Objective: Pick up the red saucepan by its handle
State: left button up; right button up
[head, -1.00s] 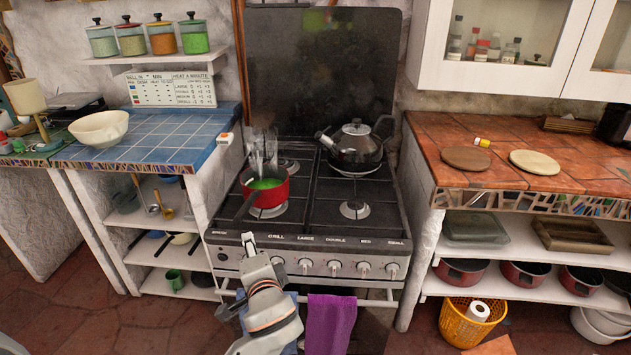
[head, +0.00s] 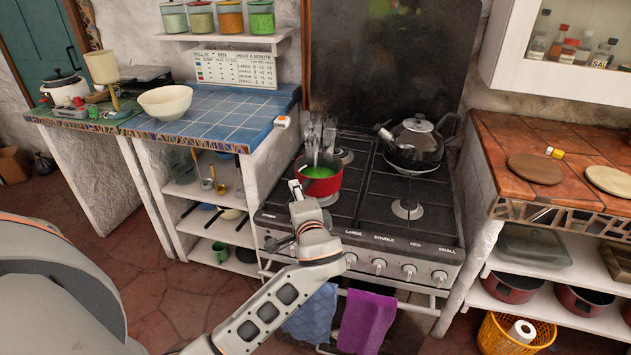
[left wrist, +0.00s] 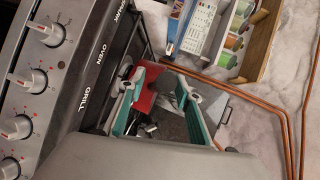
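The red saucepan (head: 330,188), with green contents, stands on the front left part of the stove (head: 408,226). Its handle is hidden behind my left gripper in the head view. My left gripper (head: 298,188) is at the pan's near left side, over the stove's front edge. In the left wrist view my left gripper (left wrist: 160,82) has its two teal-lined fingers spread apart. A red part of the saucepan (left wrist: 146,98) shows between them. I cannot tell whether the handle lies between the fingers. My right gripper is not in view.
Clear glass-like objects (head: 318,140) stand just behind the pan. A white bowl (head: 165,102) is on the blue tiled counter (head: 226,112). Blue and purple cloths (head: 366,322) hang at the oven front.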

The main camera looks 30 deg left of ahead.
pick_arm(q)
jog(key=shift+w+a+f, duration=0.1)
jog(key=shift+w+a, duration=0.15)
grip_shut()
jog(key=shift+r, duration=0.2)
jog(key=shift+r, duration=0.1)
